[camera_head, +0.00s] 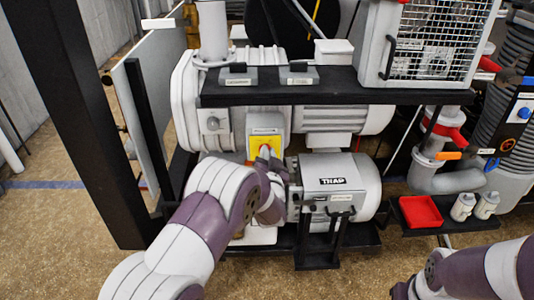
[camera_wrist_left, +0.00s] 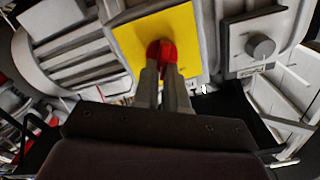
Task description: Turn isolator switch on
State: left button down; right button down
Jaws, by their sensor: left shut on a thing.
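The isolator switch is a red knob (camera_wrist_left: 161,52) on a yellow plate (camera_wrist_left: 190,30) in the left wrist view. My wrist and forearm hide part of the plate's lower area in the head view. My right arm shows at the lower right of the head view; its fingertips are not clearly seen.
A black shelf (camera_head: 340,98) overhangs the switch. A red tray (camera_head: 420,212) and small jars (camera_head: 463,207) sit at the right. A grey knob (camera_wrist_left: 260,46) is right of the plate.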

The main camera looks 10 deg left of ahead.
pick_arm(q)
jog(key=shift+f+m, duration=0.1)
jog(key=shift+m, duration=0.2)
jog(key=c, duration=1.2)
grip_release()
jog(key=v, duration=1.2)
jog(key=shift+s+d, duration=0.15)
jog(key=shift+s, duration=0.25)
